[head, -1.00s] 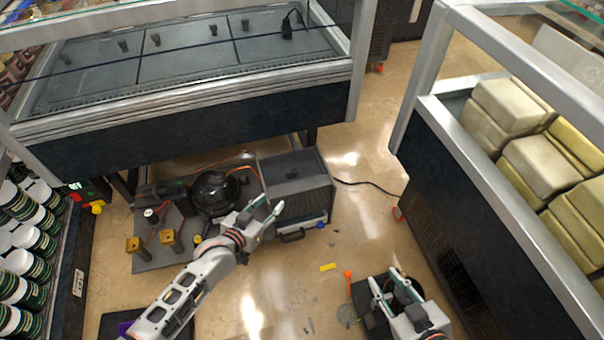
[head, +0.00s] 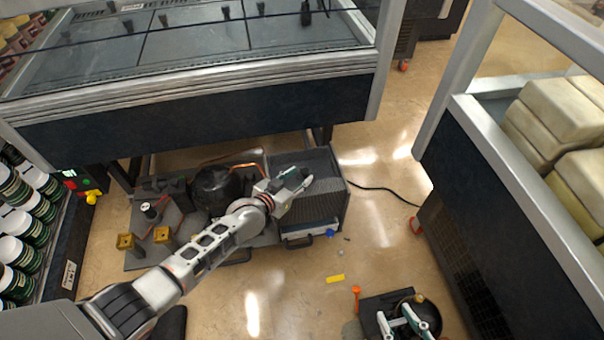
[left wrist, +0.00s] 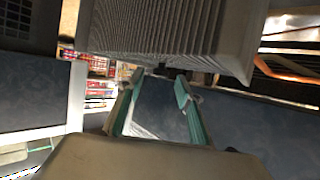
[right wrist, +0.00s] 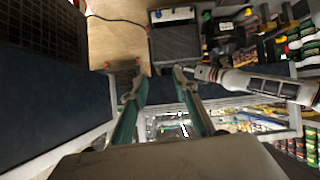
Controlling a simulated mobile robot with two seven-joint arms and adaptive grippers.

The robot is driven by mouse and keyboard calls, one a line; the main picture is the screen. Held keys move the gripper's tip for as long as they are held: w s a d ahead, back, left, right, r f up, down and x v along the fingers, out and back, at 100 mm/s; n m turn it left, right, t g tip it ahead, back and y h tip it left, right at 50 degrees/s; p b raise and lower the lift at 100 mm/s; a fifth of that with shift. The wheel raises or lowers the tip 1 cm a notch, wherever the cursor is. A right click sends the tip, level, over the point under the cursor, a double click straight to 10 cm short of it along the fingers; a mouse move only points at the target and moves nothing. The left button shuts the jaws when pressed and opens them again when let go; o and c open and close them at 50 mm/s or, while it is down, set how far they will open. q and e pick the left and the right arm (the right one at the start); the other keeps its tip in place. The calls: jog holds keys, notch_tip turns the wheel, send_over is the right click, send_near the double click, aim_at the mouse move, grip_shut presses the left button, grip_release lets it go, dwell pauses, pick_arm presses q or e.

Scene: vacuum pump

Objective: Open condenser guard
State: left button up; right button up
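The condenser guard (head: 312,212) is a dark grey, fine-ribbed cover on the box at the right end of the pump unit under the left display case. In the left wrist view, a grey finned block (left wrist: 150,28) fills the top. My left gripper (head: 302,179) is over the guard and hides part of its upper face, including the dark knob area. In the left wrist view its teal fingers (left wrist: 160,78) are apart, with a small dark piece near their tips; contact is unclear. My right gripper (head: 406,310) is open and empty, low at the bottom right.
The black compressor (head: 212,190) and copper pipes are left of the guard. A dark tray (head: 372,304), an orange-handled tool (head: 356,297) and a yellow piece (head: 335,279) lie on the floor. The left case (head: 200,128) overhangs the unit; the right case (head: 500,215) bounds the aisle.

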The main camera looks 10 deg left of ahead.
pick_arm(q)
jog(key=shift+w+d+f, duration=0.35)
jog(key=shift+w+f, duration=0.15)
jog(key=shift+w, duration=0.05)
jog(key=shift+w+d+r+b, duration=0.1)
jog(key=shift+w+r+b, duration=0.1)
jog(key=shift+w+b, duration=0.1)
pick_arm(e)
jog(key=shift+w+a+r+t, duration=0.3)
jog(key=shift+w+a+r, duration=0.3)
jog(key=shift+r, duration=0.2)
pick_arm(q)
grip_shut()
pick_arm(e)
jog(key=shift+s+f, duration=0.2)
